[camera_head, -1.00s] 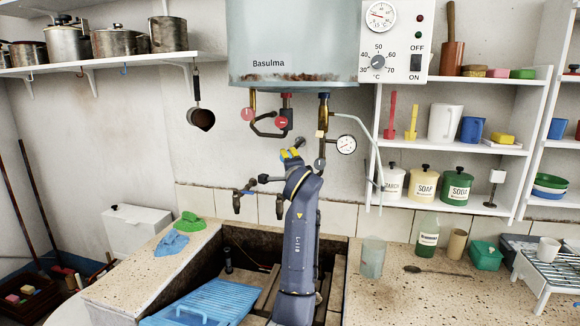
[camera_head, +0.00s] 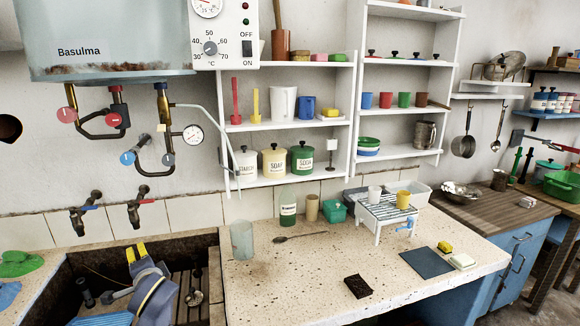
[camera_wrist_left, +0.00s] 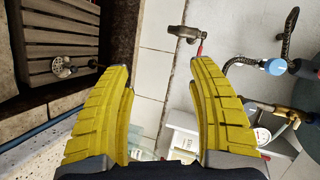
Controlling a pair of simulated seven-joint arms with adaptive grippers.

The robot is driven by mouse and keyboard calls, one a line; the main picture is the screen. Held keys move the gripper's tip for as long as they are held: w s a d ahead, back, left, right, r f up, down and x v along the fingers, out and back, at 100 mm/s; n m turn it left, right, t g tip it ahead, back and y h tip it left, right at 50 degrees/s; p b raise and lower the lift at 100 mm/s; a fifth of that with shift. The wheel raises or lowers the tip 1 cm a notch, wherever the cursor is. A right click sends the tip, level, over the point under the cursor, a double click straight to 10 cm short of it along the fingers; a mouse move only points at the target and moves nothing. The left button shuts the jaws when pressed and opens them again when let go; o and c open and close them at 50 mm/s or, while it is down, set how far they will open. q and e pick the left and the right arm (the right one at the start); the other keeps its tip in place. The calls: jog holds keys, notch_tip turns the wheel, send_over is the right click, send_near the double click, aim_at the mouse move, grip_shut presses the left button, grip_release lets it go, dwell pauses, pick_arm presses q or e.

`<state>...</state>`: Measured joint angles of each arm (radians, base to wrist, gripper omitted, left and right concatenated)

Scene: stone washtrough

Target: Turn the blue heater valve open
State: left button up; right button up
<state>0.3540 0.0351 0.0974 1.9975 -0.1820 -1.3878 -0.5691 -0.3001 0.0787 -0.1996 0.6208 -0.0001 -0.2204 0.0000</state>
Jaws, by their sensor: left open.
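The blue heater valve (camera_head: 128,158) is a small round blue disc on a curved dark pipe below the water heater (camera_head: 110,45). A greyer disc (camera_head: 168,160) sits just to its right on the same pipework. A blue disc on a dark pipe (camera_wrist_left: 275,67) shows at the right of the left wrist view. My left gripper (camera_head: 136,252) has yellow fingers and is low over the sink, below the valve and apart from it. In the left wrist view its fingers (camera_wrist_left: 162,68) are spread with nothing between them. My right gripper is not in view.
Two red valves (camera_head: 70,115) and a pressure gauge (camera_head: 193,134) hang beside the blue valve. Two wall taps (camera_head: 140,205) stick out between it and my gripper. A clear glass (camera_head: 242,240) stands on the speckled counter (camera_head: 320,270) right of the sink.

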pick_arm(q)
jog(key=s+d+f+g+h, duration=0.1)
jog(key=s+d+f, duration=0.1)
jog(key=s+f, duration=0.55)
jog(key=s+d+f+g+h, duration=0.1)
jog(key=s+d+f, duration=0.2)
jog(key=s+f, duration=0.45)
jog(key=s+d+f+g+h, duration=0.1)
jog(key=s+d+f, duration=0.15)
jog(key=s, duration=0.45)
jog(key=s+d+f+n+g, duration=0.1)
jog(key=s+f, duration=0.2)
jog(key=s, duration=0.5)
jog(key=s+d+f+h, duration=0.1)
jog(key=s+d+f, duration=0.1)
jog(key=s, duration=0.5)
jog(key=s+d+f+g+h, duration=0.2)
jog(key=d+f, duration=0.1)
jog(key=f, duration=1.3)
jog(key=s+d+f+g+h, duration=0.1)
jog(key=s+d+f, duration=0.15)
jog(key=f, duration=1.35)
jog(key=s+f+n+g+h, duration=0.2)
jog(key=s+f+n+g, duration=0.1)
jog(key=s+f, duration=1.7)
jog(key=shift+s, duration=0.4)
